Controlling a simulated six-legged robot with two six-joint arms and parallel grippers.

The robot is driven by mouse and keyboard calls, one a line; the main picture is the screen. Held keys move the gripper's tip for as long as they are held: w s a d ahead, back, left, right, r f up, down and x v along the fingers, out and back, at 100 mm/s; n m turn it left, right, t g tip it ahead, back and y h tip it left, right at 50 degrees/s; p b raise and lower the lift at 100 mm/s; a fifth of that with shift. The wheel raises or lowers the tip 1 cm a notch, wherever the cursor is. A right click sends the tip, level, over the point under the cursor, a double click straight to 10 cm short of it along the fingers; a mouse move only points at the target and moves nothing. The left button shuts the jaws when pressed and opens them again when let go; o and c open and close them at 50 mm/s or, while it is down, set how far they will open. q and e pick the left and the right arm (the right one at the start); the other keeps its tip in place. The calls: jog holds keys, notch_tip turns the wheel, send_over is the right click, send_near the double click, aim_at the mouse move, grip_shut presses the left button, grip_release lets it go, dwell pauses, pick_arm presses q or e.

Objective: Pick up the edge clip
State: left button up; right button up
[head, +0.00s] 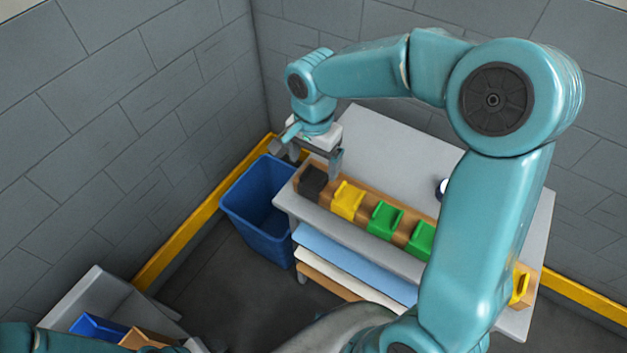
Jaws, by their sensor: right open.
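Several clip-like pieces sit in a row along a wooden strip (364,216) at the front of a grey table. They are a black clip (312,181) at the left end, a yellow clip (348,199), a green clip (384,219), another green clip (422,240) and a yellow clip (519,287) at the right. I cannot tell which is the edge clip. My right gripper (308,158) is open and empty, fingers pointing down, just above and behind the black clip. My right arm hides part of the row. My left gripper is out of view.
The grey table (375,150) has free room behind the strip; a small round object (442,188) is partly hidden there. Blue, cream and orange boards (350,262) lie below. A blue bin (262,208) stands left. A grey bench (95,296) is at lower left. Walls close the corner.

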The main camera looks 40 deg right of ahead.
aim_at(312, 182)
jog(key=shift+s+a+f, duration=0.1)
jog(key=shift+s+f, duration=0.05)
jog(key=shift+f, duration=0.15)
jog(key=f, duration=0.4)
jog(key=shift+w+f, duration=0.15)
jog(key=shift+w, duration=0.25)
jog(key=shift+s+f, duration=0.1)
jog(key=shift+f, duration=0.1)
jog(key=shift+s, duration=0.15)
jog(key=shift+c, duration=0.6)
jog(key=shift+w+f, duration=0.1)
jog(key=shift+w, duration=0.1)
jog(key=c, duration=1)
jog(key=shift+o, duration=0.2)
jog(key=shift+s, duration=0.15)
